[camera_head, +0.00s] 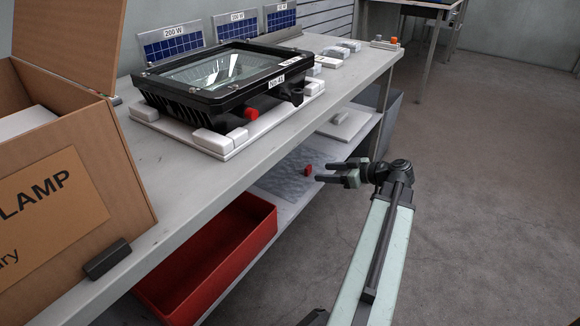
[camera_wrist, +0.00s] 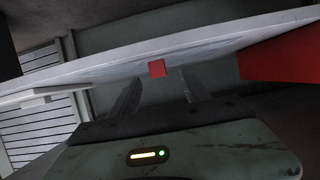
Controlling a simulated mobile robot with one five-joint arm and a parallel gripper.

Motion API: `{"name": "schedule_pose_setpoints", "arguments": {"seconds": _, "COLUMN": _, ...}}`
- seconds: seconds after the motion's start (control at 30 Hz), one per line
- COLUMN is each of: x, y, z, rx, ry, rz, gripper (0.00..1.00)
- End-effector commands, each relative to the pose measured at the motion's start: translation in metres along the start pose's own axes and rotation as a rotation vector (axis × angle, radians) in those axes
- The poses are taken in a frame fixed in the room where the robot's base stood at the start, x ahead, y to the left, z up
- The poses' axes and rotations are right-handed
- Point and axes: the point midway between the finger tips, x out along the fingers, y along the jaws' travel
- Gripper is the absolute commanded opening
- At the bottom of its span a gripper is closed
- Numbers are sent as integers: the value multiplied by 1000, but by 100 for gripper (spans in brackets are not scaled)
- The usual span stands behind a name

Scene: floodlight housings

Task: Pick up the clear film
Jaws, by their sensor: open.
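The clear film (camera_head: 280,178) lies flat on the lower shelf, a thin, see-through sheet with a small red tab (camera_head: 307,169) at its right edge. The red tab also shows in the wrist view (camera_wrist: 157,68), beyond and roughly between my fingertips. My gripper (camera_head: 338,178) is open and empty, to the right of the tab and off the shelf's front edge. In the wrist view, the two fingers (camera_wrist: 160,90) stand apart with nothing between them. The film itself is hard to make out there against the pale shelf.
A red bin (camera_head: 215,262) stands left of the film, and a white plate (camera_head: 345,124) lies farther back on the lower shelf (camera_head: 287,207). The bench top (camera_head: 165,160) above carries a black floodlight housing (camera_head: 228,82) and a cardboard box (camera_head: 75,185). The floor at right is clear.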

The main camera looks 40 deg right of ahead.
Motion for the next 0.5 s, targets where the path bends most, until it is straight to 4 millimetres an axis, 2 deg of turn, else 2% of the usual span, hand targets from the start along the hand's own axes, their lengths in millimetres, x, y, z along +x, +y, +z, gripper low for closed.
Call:
{"name": "schedule_pose_setpoints", "arguments": {"seconds": 0.1, "x": 13, "y": 2, "z": 3, "rx": 1, "ry": 0, "rz": 3, "gripper": 55}}
{"name": "schedule_pose_setpoints", "arguments": {"seconds": 0.27, "x": 18, "y": 3, "z": 1, "rx": 3, "ry": 0, "rz": 5, "gripper": 55}}
{"name": "schedule_pose_setpoints", "arguments": {"seconds": 0.5, "x": 57, "y": 7, "z": 0, "rx": 2, "ry": -1, "rz": 5, "gripper": 55}}
